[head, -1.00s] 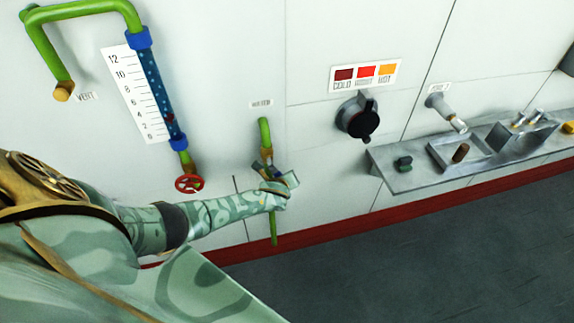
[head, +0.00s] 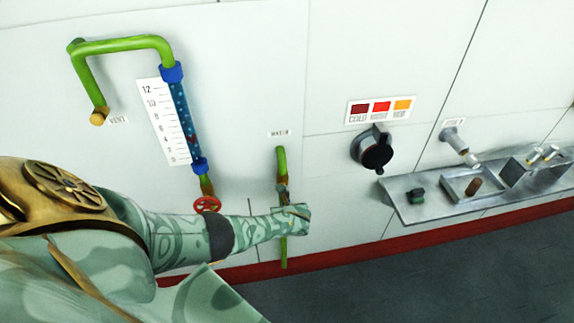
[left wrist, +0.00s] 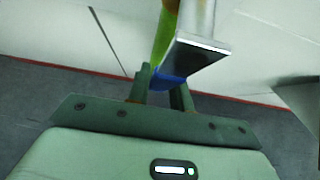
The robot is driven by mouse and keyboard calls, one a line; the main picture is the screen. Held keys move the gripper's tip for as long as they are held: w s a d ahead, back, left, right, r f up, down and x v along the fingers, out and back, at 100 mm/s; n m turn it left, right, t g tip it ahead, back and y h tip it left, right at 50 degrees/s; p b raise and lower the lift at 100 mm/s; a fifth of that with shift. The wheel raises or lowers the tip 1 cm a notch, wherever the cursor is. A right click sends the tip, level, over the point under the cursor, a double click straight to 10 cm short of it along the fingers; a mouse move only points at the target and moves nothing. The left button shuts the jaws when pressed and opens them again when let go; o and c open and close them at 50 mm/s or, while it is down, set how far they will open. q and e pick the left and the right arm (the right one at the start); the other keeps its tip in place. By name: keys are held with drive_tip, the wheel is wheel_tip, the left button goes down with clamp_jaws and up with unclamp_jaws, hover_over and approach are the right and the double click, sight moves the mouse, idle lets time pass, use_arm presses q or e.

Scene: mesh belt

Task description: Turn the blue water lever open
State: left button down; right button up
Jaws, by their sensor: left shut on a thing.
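The green water pipe (head: 282,165) runs down the white wall under a WATER label. My left gripper (head: 294,212) is at its lower part in the head view, covering the lever there. In the left wrist view a blue piece (left wrist: 168,79), which looks like the lever, sits between the fingers of my left gripper (left wrist: 163,92). The gripper is shut on it. The green pipe (left wrist: 164,38) rises behind it, and a grey metal plate (left wrist: 203,47) partly covers it. The lever's exact angle is hard to tell. My right gripper is not in view.
A red wheel valve (head: 207,204) is under the blue gauge tube (head: 185,122), close above my left forearm. To the right are a black dial (head: 376,153) and a grey shelf (head: 410,207) with small fixtures. Dark floor (head: 400,285) lies below the red skirting.

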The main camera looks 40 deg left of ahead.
use_arm(q)
drive_tip(key=c, duration=1.2)
unclamp_jaws()
drive_tip(key=shift+c, duration=0.2)
drive_tip(key=p+v, duration=0.9)
drive_tip(key=v, duration=0.7)
drive_tip(key=shift+d, duration=0.15)
